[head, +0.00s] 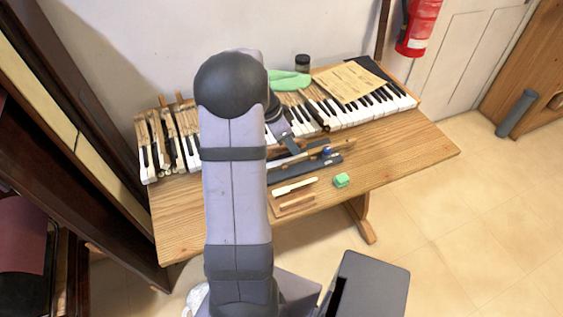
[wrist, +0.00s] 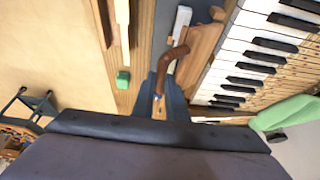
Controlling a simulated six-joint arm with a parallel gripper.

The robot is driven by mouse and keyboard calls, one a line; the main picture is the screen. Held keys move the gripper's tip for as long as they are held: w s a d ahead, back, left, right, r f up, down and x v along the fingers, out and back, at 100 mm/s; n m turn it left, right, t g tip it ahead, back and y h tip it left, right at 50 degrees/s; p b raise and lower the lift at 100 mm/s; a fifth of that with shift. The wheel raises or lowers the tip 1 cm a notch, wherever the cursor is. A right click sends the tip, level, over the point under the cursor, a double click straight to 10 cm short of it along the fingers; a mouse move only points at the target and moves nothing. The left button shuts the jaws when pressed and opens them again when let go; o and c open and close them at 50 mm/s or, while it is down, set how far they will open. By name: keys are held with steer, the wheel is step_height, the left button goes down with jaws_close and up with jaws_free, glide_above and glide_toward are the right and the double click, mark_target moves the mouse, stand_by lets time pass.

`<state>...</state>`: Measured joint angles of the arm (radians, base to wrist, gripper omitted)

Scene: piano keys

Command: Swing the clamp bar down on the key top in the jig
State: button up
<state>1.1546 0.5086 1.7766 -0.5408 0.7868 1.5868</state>
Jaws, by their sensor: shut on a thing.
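My gripper (wrist: 160,98) points down at the table, its two dark fingers close together. Between the fingertips is the lower end of a brown, curved bar (wrist: 180,52), which looks like the clamp bar. It rises from there and bends over toward a wooden block (wrist: 203,45) that looks like the jig. A white key top (wrist: 182,20) shows beside this block; I cannot tell whether the bar touches it. In the head view, my gripper (head: 290,145) is just left of the wooden jig (head: 315,153), partly hidden by my arm.
In front are a dark tray (head: 312,170), a green block (head: 341,180) and a loose white key (head: 295,186). The table's right front is clear.

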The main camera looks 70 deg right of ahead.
steer(key=shift+s+a+f, duration=0.1)
steer(key=shift+f, duration=0.05)
steer(key=shift+s+a+f+b, duration=0.25)
steer(key=shift+f+b, duration=0.15)
steer(key=shift+b, duration=0.25)
steer(key=shift+s+a+f+b, duration=0.2)
steer(key=shift+f+b, duration=0.2)
steer(key=shift+b, duration=0.2)
steer(key=shift+s+a+f+b, duration=0.2)
steer(key=shift+f+b, duration=0.35)
steer(key=shift+b, duration=0.1)
steer(key=shift+s+a+f+b, duration=0.2)
steer(key=shift+f+b, duration=0.3)
steer(key=shift+b, duration=0.1)
steer(key=shift+f, duration=0.15)
